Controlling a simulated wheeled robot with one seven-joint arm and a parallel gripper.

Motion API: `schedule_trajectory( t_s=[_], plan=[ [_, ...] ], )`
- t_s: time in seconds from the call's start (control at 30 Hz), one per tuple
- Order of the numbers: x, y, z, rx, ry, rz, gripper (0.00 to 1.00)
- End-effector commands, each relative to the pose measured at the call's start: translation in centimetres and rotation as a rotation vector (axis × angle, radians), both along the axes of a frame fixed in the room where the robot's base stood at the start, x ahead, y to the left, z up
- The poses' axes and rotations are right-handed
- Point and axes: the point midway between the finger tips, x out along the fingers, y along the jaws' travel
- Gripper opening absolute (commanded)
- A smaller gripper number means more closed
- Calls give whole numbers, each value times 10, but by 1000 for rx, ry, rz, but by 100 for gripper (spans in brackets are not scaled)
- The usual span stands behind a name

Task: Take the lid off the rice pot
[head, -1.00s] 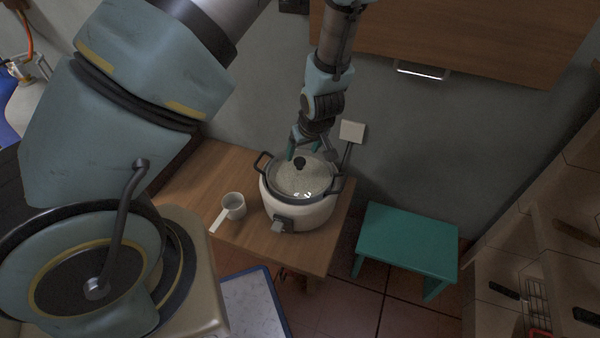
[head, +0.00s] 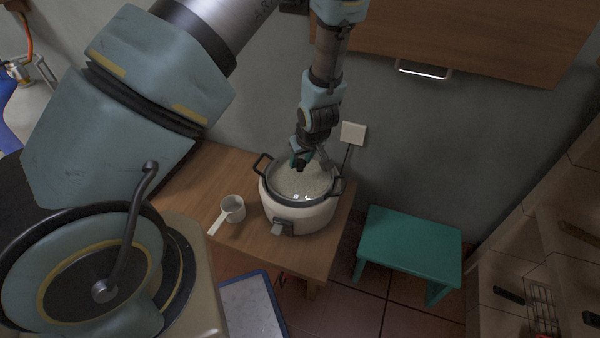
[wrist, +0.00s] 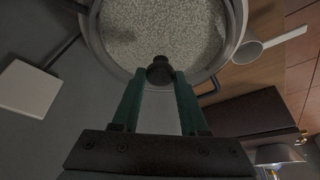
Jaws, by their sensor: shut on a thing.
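The rice pot (head: 312,218) is a white cooker with dark side handles, standing on a small wooden table. Its clear glass lid (head: 318,190) lies over the top, and white rice shows through it. My gripper (head: 300,163) comes down from above at the back of the pot. In the wrist view, the green fingers of my gripper (wrist: 160,80) are shut on the black lid knob (wrist: 160,70). The lid (wrist: 150,30) spans the pot mouth there. I cannot tell whether it is raised off the rim.
A white measuring cup with a handle (head: 232,208) stands left of the pot on the wooden table (head: 185,188). A green stool (head: 408,243) stands to the right. A wall plate (head: 353,133) is just behind the pot. A wooden cabinet (head: 470,35) hangs above.

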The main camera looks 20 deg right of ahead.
Motion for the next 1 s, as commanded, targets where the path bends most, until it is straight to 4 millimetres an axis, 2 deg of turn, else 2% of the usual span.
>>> schedule_trajectory(
  t_s=[0.03,0.3,0.9,1.0],
  plan=[
    [0,0,0,0,0,0,29],
    [0,0,0,0,0,0,0],
    [0,0,0,0,0,0,0],
    [0,0,6,0,-1,0,0]
  ],
)
